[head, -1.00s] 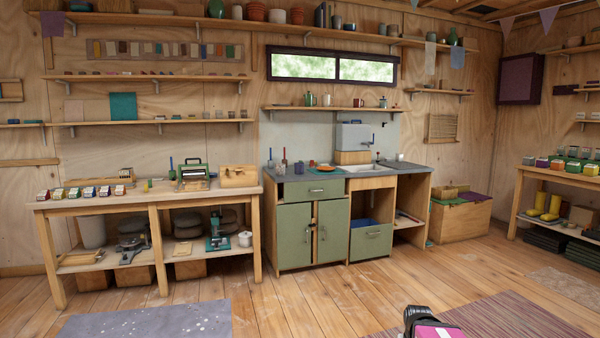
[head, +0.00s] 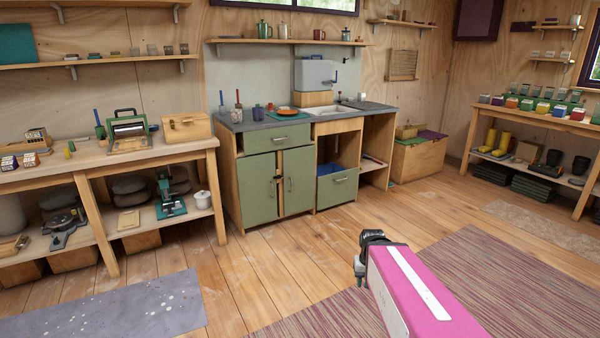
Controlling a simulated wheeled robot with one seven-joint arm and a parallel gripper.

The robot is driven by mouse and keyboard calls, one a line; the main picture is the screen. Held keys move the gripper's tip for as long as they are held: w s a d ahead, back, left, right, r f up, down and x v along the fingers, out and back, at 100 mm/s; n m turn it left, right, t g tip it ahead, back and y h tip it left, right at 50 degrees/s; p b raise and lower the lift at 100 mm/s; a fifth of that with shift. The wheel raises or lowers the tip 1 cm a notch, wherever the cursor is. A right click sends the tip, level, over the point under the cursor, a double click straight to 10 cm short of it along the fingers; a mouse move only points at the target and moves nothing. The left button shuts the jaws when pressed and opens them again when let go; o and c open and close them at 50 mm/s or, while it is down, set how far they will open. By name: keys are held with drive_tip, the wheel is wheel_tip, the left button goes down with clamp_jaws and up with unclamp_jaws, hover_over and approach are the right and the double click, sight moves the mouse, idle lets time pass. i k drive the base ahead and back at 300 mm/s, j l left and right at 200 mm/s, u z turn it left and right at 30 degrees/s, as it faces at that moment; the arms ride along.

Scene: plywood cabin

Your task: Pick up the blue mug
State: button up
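A small blue-violet cup (head: 258,112), which may be the blue mug, stands on the dark countertop (head: 225,122) of the green kitchen cabinet, left of an orange dish (head: 287,111). It is too small for me to make out a handle. My gripper (head: 361,268) is at the dark end of my pink arm, low in front, over the floor and rug and well short of the cabinet. Its fingers are mostly hidden, so its opening does not show. No held object is visible.
A workbench (head: 90,160) with a press (head: 128,130) stands left of the cabinet. A sink (head: 335,110) is set in the counter's right part. A shelf (head: 300,42) with pots and cups hangs above. The wooden floor (head: 270,250) before the cabinet is clear.

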sight(258, 111)
drive_tip(key=i+j, duration=0.35)
drive_tip(key=i+j+z, duration=0.1)
drive_tip(key=i+j, duration=0.2)
drive_tip(key=j, duration=0.25)
drive_tip(key=i+j, duration=0.3)
drive_tip(key=j, duration=0.15)
drive_tip(key=i+j+z, duration=0.15)
drive_tip(key=i+j, duration=0.15)
drive_tip(key=j, duration=0.15)
